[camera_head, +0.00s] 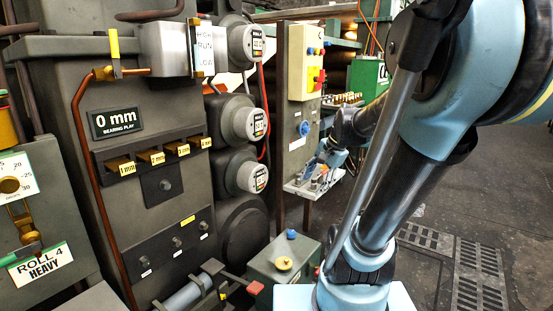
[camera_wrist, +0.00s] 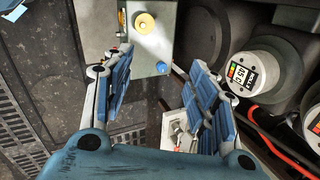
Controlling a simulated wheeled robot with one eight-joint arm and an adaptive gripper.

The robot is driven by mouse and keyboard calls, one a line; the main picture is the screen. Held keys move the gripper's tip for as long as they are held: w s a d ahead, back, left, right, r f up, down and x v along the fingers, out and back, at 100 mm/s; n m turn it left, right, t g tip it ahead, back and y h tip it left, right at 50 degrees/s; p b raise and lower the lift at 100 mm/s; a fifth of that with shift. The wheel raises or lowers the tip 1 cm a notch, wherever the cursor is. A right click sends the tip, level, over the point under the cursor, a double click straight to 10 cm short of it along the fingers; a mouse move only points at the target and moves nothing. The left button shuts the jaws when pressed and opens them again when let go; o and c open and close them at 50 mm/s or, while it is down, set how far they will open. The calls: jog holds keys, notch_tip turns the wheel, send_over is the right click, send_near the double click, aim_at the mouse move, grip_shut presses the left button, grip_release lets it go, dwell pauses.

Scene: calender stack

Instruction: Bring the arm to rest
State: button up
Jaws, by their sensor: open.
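My arm (camera_head: 395,190) rises blue and black on the right of the head view and bends back toward the machine. My gripper (camera_head: 322,170) shows small at its far end, near a pale ledge (camera_head: 304,190). In the wrist view my gripper (camera_wrist: 160,62) has its two blue padded fingers spread wide, with nothing between them. A grey control box (camera_wrist: 140,42) with a yellow knob and a blue button lies beyond the fingertips. The control box (camera_head: 284,262) also stands low in the head view. I cannot tell whether my gripper touches the ledge.
A dark machine (camera_head: 150,210) with a "0 mm" sign (camera_head: 115,122) fills the left. Round gauges (camera_head: 245,120) stick out from its side. A cream switch panel (camera_head: 306,75) stands behind. Open floor (camera_head: 510,190) with dark grates lies at the right.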

jog(key=s+d+f+n+h, duration=0.3)
jog(key=s+d+f+n, duration=0.2)
jog(key=s+f+n, duration=0.4)
jog(key=s, duration=0.4)
jog(key=shift+s+d+g+h, duration=0.3)
jog(key=shift+d+h, duration=0.1)
jog(key=shift+c, duration=0.6)
